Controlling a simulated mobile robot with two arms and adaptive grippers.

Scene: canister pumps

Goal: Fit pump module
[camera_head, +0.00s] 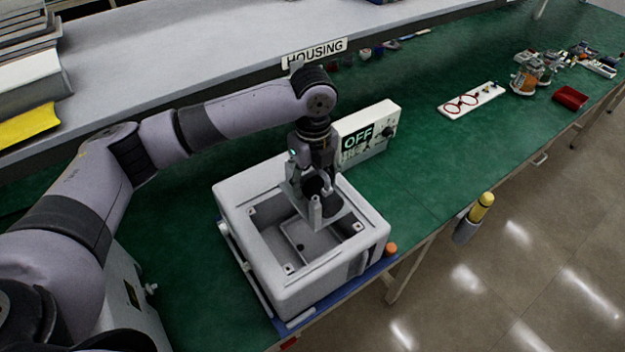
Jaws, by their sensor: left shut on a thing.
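The white housing (235,195) sits on the green bench with its top open and a square recess showing. My left gripper (315,188) points down over the far right part of the opening. It is shut on the pump module (340,212), a grey piece with a dark round part. The module is at or just above the opening's rim; I cannot tell whether it touches. The gripper hides part of it. The recess floor shows a small dark hole. My right gripper is not in view.
A control box (372,122) reading OFF stands just behind the housing. A shelf with a HOUSING label (314,53) runs along the back. A white plate with red rings (470,100) and a red tray (570,97) lie farther right. Bench between is clear.

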